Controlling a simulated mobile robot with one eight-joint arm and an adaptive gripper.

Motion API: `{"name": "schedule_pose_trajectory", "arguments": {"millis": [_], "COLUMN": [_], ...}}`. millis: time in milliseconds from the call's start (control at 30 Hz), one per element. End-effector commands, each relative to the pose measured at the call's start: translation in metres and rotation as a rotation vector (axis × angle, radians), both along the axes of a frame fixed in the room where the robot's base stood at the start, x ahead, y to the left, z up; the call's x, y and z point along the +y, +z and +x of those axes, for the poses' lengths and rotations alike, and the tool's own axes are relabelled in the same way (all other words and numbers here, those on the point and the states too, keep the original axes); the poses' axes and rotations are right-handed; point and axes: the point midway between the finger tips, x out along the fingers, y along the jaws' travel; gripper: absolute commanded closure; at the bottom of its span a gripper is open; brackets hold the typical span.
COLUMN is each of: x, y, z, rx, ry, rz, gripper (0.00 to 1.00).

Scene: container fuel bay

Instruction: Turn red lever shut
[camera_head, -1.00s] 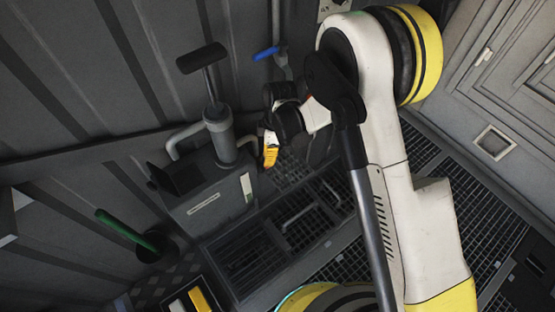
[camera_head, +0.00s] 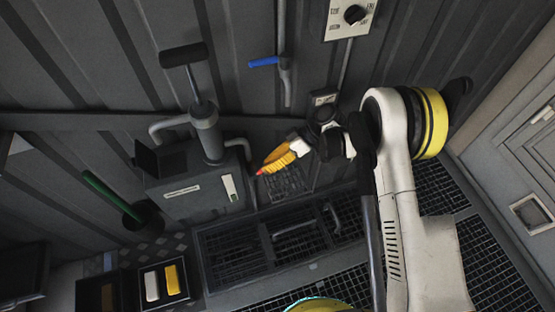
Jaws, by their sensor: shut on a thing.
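My gripper (camera_head: 268,167) has yellow-orange fingers and points down and left, beside the right side of the grey pump unit. It is shut on a small red piece, the red lever (camera_head: 260,171), of which only a bit shows at the fingertips. The rest of the lever and its mount are hidden or too small to make out, so I cannot tell its angle.
The grey pump unit (camera_head: 190,187) has an upright black T-handle (camera_head: 183,55). A blue-handled valve (camera_head: 264,62) sits on a wall pipe, below and left of a switch panel (camera_head: 350,17). A green-handled tool (camera_head: 108,194) stands at left. Grated floor (camera_head: 240,255) lies below.

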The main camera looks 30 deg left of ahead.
Motion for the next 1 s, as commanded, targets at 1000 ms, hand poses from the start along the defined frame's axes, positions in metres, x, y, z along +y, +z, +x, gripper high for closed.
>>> {"name": "schedule_pose_trajectory", "arguments": {"millis": [1000], "x": [0.0016], "y": [-0.0008], "z": [-0.0056], "rx": [0.022], "ry": [-0.002], "rz": [0.019], "gripper": [0.62]}}
